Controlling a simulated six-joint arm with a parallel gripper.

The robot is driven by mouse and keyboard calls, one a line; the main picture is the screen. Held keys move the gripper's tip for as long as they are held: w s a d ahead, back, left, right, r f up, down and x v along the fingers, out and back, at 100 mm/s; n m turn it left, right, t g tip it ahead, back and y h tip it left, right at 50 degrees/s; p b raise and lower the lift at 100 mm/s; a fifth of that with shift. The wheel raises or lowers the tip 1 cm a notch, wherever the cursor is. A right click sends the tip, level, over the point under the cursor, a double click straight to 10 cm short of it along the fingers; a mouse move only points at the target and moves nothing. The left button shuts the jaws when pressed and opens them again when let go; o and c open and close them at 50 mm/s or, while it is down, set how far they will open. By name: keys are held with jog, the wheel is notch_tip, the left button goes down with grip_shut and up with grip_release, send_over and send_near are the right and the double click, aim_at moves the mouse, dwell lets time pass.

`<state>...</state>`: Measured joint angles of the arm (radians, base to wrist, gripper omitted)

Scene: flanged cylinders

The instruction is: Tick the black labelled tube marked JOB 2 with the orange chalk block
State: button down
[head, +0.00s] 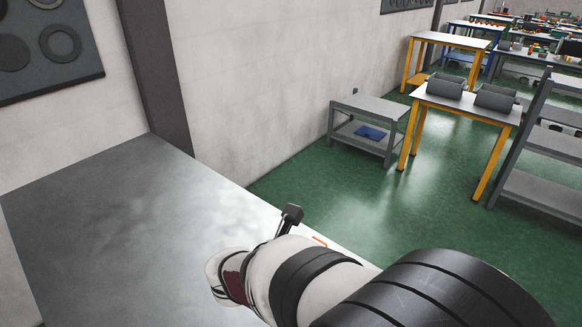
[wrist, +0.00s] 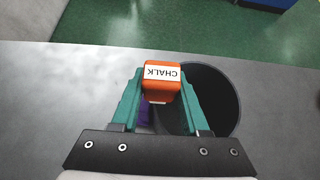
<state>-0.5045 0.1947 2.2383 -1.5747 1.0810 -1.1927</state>
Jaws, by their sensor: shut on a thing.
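In the wrist view my gripper (wrist: 162,82) has its teal fingers closed on the orange chalk block (wrist: 162,92), whose white label reads CHALK upside down. Below and right of the block is a large dark round thing (wrist: 218,88), partly covered by the right finger. It shows no readable marking, so I cannot tell whether it is the JOB 2 tube. A bit of something purple (wrist: 144,115) shows between the fingers, mostly hidden. In the head view my arm hides the fingers and the chalk, and no labelled tube shows there.
The grey metal bench (head: 110,215) is bare at left in the head view. A small orange outline (head: 319,241) lies near its edge. Beyond are green floor, a low grey cart (head: 368,108) and a yellow-legged table (head: 470,105) with grey cylinders.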

jog(key=shift+f, duration=0.4)
dwell(0.4)
jog(key=shift+w+a+r, duration=0.1)
jog(key=shift+w+a, duration=0.25)
jog(key=shift+r, duration=0.1)
jog(key=shift+r, duration=3.4)
